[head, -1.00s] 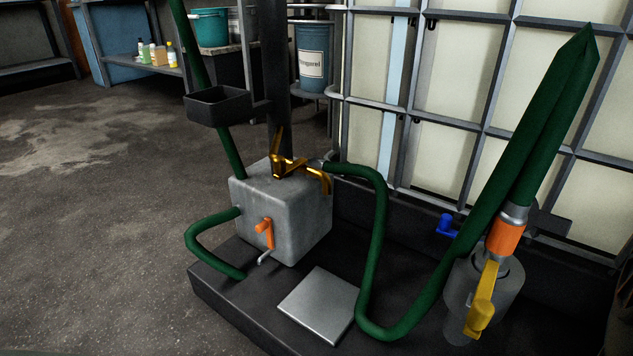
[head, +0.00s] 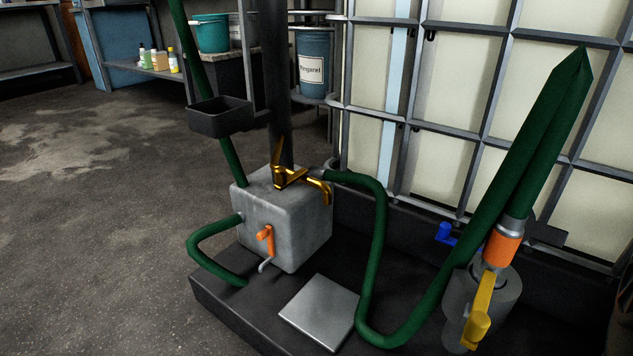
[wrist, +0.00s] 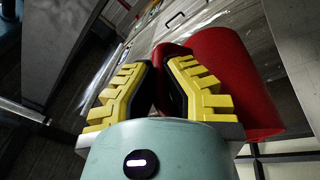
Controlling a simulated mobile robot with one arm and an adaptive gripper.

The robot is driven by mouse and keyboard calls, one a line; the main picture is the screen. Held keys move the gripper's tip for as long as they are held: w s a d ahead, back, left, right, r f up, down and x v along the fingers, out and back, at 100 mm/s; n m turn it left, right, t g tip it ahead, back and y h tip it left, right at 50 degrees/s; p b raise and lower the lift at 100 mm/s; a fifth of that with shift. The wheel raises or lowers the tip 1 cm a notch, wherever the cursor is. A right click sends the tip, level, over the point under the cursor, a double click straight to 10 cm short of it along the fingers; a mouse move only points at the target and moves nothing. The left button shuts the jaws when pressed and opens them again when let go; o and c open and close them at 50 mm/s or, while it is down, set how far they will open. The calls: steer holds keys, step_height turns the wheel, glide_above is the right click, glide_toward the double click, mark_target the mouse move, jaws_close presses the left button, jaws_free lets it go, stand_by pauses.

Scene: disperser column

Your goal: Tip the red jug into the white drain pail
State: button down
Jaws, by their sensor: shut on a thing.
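The red jug (wrist: 228,85) shows in the wrist view, tilted, just right of my gripper (wrist: 161,72). My gripper's yellow and black fingers are closed around a part of the jug that they mostly hide. The jug's mouth and contents cannot be made out. Neither the jug nor my gripper shows in the head view. I cannot make out the white drain pail in either view.
In the head view, a grey block-shaped unit (head: 290,235) with green hoses (head: 381,240) stands on a dark raised base (head: 235,310). A caged tank (head: 455,90) stands behind. A teal bucket (head: 212,35) is on a back-left bench. Floor (head: 100,220) at left is clear.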

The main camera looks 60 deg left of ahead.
steer(key=w+a+r+n+t+y+p, duration=0.2)
steer(key=a+r+n+t+y+p, duration=0.35)
steer(key=r+p, duration=1.9)
steer(key=w+a+r+n+t+y+p, duration=0.1)
steer(key=a+r+n+t+y+p, duration=0.5)
steer(key=r+p, duration=1.85)
steer(key=w+a+r+n+t+y+p, duration=0.15)
steer(key=a+r+y+p, duration=0.85)
steer(key=r+p, duration=1.45)
steer(key=d+f+m+g+h+b, duration=0.75)
steer(key=d+f+h, duration=0.55)
steer(key=d+f, duration=0.3)
steer(key=s+d+f+m+g+h+b, duration=0.1)
steer(key=s+d+f+m+g+b, duration=0.3)
steer(key=d+f, duration=0.4)
steer(key=s+d+f+m+g+h+b, duration=0.1)
steer(key=s+d+f+m+g+b, duration=0.2)
steer(key=d+f+m+g+b, duration=0.45)
steer(key=s+f+m+g+y+b, duration=0.25)
steer(key=f+y+b, duration=0.35)
steer(key=f, duration=1.6)
steer(key=w+a+f+m+y+b, duration=0.1)
steer(key=w+a+f+b, duration=0.1)
steer(key=f+b, duration=0.3)
steer(key=w+a+f+m+t+y+b, duration=0.1)
steer(key=w+a+f+y+b, duration=0.1)
steer(key=f+b, duration=0.4)
steer(key=shift+w+a+f+m, duration=0.4)
steer(key=shift+w+f, duration=0.15)
steer(key=shift+w, duration=0.3)
